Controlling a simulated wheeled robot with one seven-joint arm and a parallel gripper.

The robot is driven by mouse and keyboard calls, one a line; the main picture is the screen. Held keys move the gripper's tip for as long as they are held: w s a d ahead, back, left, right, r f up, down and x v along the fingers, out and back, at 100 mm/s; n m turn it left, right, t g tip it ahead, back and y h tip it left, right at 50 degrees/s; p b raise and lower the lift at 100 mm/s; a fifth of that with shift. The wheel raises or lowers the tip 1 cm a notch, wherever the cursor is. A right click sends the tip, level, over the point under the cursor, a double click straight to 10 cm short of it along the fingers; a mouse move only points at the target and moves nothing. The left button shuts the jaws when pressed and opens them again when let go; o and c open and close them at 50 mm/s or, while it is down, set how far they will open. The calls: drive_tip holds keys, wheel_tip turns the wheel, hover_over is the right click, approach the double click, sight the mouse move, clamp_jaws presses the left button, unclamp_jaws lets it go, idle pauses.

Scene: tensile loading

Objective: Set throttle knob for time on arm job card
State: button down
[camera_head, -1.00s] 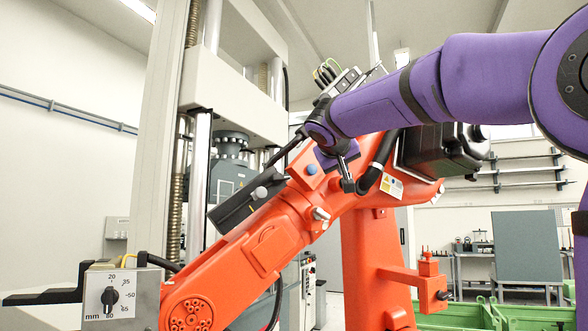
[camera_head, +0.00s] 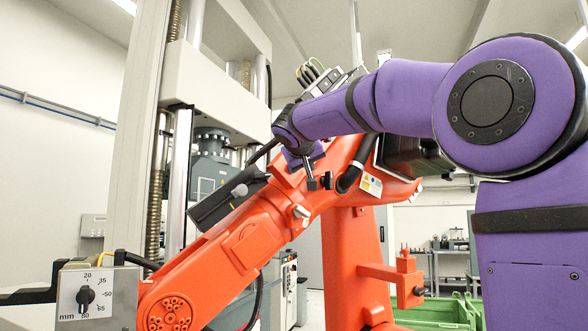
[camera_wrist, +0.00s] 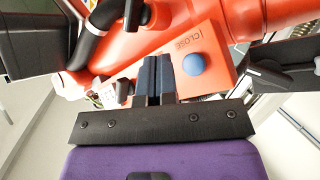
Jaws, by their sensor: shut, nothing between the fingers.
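My gripper (camera_wrist: 157,60) is shut and empty, its two dark fingers together over an orange plate marked CLOSE. A round blue button (camera_wrist: 193,64) sits on that plate just right of the fingertips. A black knob (camera_wrist: 137,12) on a stem shows beyond the fingertips, at the top of the wrist view. I cannot read any throttle marking on it. In the head view my gripper (camera_head: 311,182) is at the upper part of the orange arm (camera_head: 262,232). A small yellow-and-white label (camera_head: 371,184) is on that arm. I cannot make out a job card.
A grey box with a black dial (camera_head: 86,298), marked 20 to 80 and mm, is at the lower left. The tall testing frame (camera_head: 212,83) stands behind the orange arm. Green bins (camera_head: 440,312) are at the lower right. A black hose (camera_wrist: 95,35) runs close left of the fingers.

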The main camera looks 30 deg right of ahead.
drive_tip(key=shift+w, duration=2)
drive_tip(key=shift+w, duration=0.1)
idle(0.5)
drive_tip(key=shift+w+d, duration=0.1)
drive_tip(key=shift+w, duration=0.2)
